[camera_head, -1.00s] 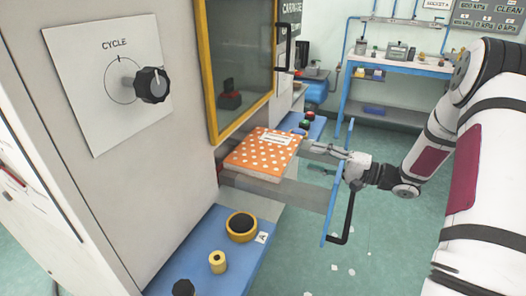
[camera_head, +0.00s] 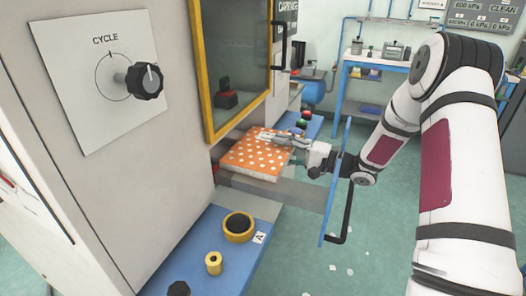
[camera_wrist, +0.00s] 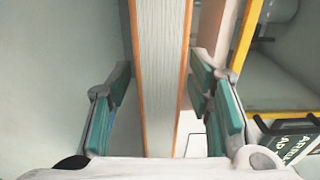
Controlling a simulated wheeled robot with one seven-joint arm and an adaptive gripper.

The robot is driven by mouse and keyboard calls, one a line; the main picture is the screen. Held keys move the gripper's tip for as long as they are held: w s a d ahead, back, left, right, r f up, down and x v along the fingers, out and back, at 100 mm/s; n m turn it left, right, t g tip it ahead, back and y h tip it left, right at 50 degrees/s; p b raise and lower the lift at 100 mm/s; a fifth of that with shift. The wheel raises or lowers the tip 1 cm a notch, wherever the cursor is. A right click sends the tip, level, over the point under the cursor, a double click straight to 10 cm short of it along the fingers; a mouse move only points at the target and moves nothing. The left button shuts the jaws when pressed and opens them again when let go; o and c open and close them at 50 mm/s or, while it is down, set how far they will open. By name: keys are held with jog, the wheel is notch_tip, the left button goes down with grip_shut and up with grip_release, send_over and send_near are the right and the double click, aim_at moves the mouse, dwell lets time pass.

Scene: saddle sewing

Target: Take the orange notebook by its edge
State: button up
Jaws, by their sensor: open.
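The orange notebook (camera_head: 256,158) with white dots lies flat on a grey ledge at the machine's front, in the head view. In the wrist view the notebook (camera_wrist: 161,60) shows edge-on, with pale pages between two orange covers. My gripper (camera_head: 283,138) is at its right edge in the head view. In the wrist view my gripper (camera_wrist: 160,90) is open, with one teal-padded finger on each side of the notebook's edge. A gap shows between the left finger and the cover; the right finger is closer to its cover, and I cannot tell whether it touches.
A blue plate with a black handle (camera_head: 343,215) stands upright at the right of the ledge, close to my arm. The yellow-framed window (camera_head: 208,110) is behind the notebook. A blue shelf (camera_head: 185,255) with a yellow ring and a spool is in front.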

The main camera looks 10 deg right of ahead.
grip_shut()
jog(key=shift+r, duration=0.1)
jog(key=shift+r, duration=0.1)
